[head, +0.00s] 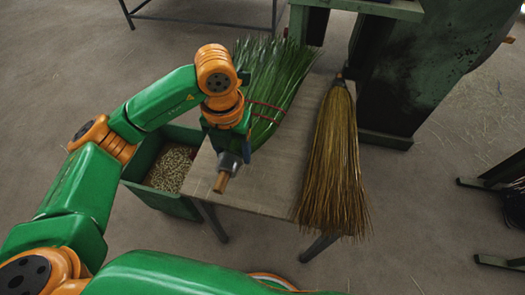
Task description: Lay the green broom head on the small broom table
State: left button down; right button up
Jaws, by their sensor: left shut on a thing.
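The green broom head (272,75) has long green bristles with red bands and a short wooden stub (221,183) at its narrow end. My left gripper (232,150) is shut on its neck, over the left side of the small broom table (262,192). The bristles fan away toward the table's far end, and the stub points at the near left corner. The gripper and wrist hide part of the neck. I cannot tell whether the head touches the top. My right gripper is not in view.
A finished tan broom (335,165) lies along the table's right side, its bristles past the near edge. A green bin (160,180) of pale bits stands at the table's left. A dark green machine (425,65) stands behind right. Bare tabletop shows between the brooms.

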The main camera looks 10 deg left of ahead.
aim_at(239, 179)
pick_arm(q)
notch_tip(239, 179, down, 10)
jog(key=shift+d+r+b, duration=0.1)
jog(key=shift+r+b, duration=0.15)
jog(key=shift+b, duration=0.25)
jog(key=shift+f, duration=0.1)
jog(key=shift+c, duration=0.8)
grip_release()
jog(key=shift+r, duration=0.35)
jog(key=r, duration=0.4)
jog(key=r+p, duration=0.1)
jog(key=r, duration=0.2)
jog(key=r+p, duration=0.1)
jog(key=r, duration=0.3)
jog(key=shift+s+r, duration=0.25)
jog(key=shift+r, duration=0.1)
